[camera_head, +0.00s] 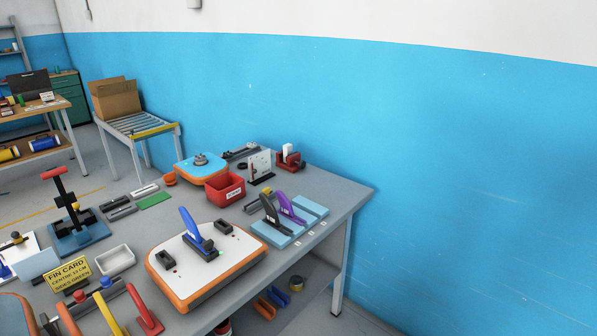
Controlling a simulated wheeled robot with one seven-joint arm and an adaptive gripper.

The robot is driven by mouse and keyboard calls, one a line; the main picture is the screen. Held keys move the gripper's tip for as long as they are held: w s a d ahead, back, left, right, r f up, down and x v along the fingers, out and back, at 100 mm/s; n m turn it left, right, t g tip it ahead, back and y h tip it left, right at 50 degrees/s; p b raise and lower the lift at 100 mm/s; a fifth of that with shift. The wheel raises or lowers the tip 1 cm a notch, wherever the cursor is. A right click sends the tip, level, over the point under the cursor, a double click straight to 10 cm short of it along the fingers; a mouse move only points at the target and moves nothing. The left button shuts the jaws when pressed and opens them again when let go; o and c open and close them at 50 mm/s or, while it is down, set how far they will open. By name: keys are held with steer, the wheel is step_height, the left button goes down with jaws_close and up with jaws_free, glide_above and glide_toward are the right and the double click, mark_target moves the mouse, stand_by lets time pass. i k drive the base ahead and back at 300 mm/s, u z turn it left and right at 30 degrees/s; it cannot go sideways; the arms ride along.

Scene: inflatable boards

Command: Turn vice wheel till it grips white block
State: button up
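A small red vice (297,165) stands on the far right part of the grey workbench (345,192), near the blue wall. A white block (287,149) stands upright at the vice, rising above its red body. The vice is small in this view, so I cannot make out its wheel or tell whether the jaws touch the block. My gripper is not in view.
A red bin (225,189), a white upright panel (260,165) and a blue-topped board (200,168) stand left of the vice. A white board with orange edge (205,265) and light-blue pads with upright fins (290,222) lie nearer. The bench's right corner is clear.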

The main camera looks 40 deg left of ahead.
mark_target(301, 163)
steer(key=u, duration=0.05)
steer(key=k, duration=0.2)
steer(key=u, duration=0.9)
